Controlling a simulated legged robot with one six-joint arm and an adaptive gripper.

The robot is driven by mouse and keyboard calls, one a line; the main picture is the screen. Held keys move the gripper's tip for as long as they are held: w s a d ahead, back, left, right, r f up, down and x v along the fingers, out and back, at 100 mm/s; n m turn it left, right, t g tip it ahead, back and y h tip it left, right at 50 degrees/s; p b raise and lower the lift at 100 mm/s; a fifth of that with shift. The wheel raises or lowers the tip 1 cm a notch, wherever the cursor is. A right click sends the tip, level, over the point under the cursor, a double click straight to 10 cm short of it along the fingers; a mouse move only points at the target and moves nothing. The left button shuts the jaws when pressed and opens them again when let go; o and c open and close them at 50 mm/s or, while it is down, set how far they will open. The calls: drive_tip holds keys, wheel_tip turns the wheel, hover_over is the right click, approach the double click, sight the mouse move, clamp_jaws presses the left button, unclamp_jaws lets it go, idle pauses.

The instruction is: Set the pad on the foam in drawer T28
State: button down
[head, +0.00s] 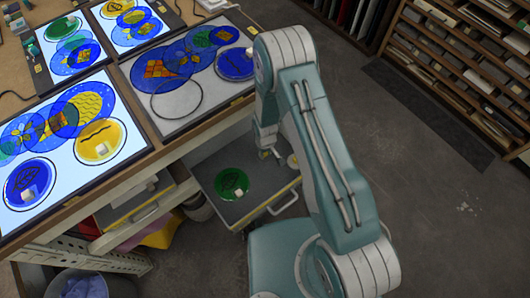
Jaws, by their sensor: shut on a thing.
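A green painted glass disc (231,183) lies on the foam at the left. My gripper (267,153) points down over the drawer's back right part, partly hidden by my arm. It is shut on a small pale piece, apparently the pad (265,154). I cannot tell whether the piece touches the foam. A whitish round thing (292,161) shows right of the gripper, at the edge of my arm.
Light panels (78,168) with blue and yellow glass discs cover the bench at left. A grey board (168,128) on the bench holds more discs. Another drawer (130,216) is partly open at left. Shelves (470,50) stand at upper right.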

drive_tip(key=shift+d, duration=0.1)
drive_tip(key=c, duration=0.5)
unclamp_jaws()
drive_tip(key=s+d+r+m+t, duration=0.1)
drive_tip(key=d+r+m, duration=0.15)
drive_tip(key=r, duration=1.65)
drive_tip(key=s+d+r+m+t, duration=0.15)
drive_tip(key=d+r, duration=0.25)
drive_tip(key=r, duration=1.4)
drive_tip(key=s+d+r+m+t, duration=0.1)
drive_tip(key=s+d+r, duration=0.2)
drive_tip(key=s+r, duration=0.3)
drive_tip(key=s+d+r+m+t, duration=0.1)
drive_tip(key=s+d+r+t, duration=0.1)
drive_tip(key=s+r, duration=0.5)
drive_tip(key=s, duration=0.3)
drive_tip(key=shift+s+d+m, duration=0.2)
drive_tip(key=shift+d+m, duration=0.2)
